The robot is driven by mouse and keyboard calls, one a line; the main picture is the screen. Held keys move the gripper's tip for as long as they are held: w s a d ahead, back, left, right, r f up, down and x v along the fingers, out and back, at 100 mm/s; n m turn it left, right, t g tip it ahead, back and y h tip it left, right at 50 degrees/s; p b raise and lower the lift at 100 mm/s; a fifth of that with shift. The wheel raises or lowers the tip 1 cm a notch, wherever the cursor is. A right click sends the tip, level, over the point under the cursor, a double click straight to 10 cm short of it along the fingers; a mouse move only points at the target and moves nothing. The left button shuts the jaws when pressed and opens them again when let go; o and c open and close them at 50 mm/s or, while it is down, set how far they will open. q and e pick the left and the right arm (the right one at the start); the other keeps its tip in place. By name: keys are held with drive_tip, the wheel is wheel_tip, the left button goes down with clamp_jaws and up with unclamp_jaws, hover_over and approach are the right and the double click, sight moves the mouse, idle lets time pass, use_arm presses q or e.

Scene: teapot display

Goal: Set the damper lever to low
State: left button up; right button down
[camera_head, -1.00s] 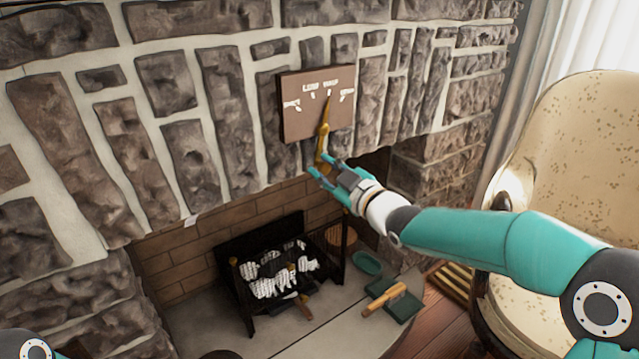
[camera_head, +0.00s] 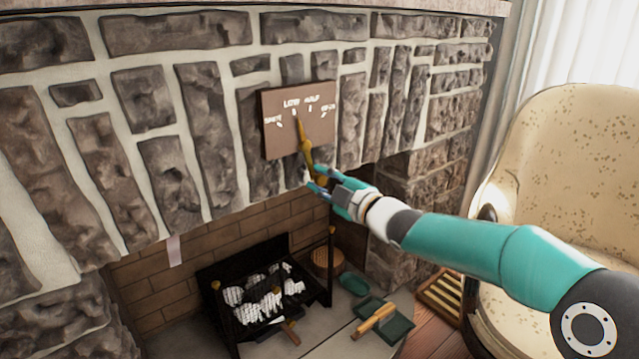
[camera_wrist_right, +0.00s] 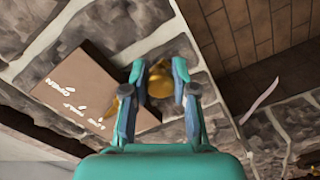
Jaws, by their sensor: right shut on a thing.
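The damper plate (camera_head: 277,143) is a brown board on the stone wall, with white marks and labels that seem to read shut, low, half and open. The brass damper lever (camera_head: 304,146) pivots low on it and leans up and slightly left. Its tip lies at the mark under "LOW". My right gripper (camera_head: 316,184) is shut on the lever's lower end. In the right wrist view, the round brass end of the lever (camera_wrist_right: 160,82) sits between my two fingers. The plate (camera_wrist_right: 85,80) is behind them. My left gripper is out of view.
Below is the fireplace with a black grate (camera_head: 250,330) of pale logs. A green dustpan with a wooden-handled brush (camera_head: 374,320) lies on the hearth. A cream armchair (camera_head: 570,150) stands at right.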

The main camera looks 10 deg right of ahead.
drive_tip(key=shift+f, duration=0.2)
drive_tip(key=c, duration=0.9)
unclamp_jaws()
drive_tip(key=shift+r, duration=0.15)
drive_tip(key=shift+s+d, duration=0.25)
drive_tip(key=shift+s, duration=0.2)
drive_tip(key=v, duration=1.1)
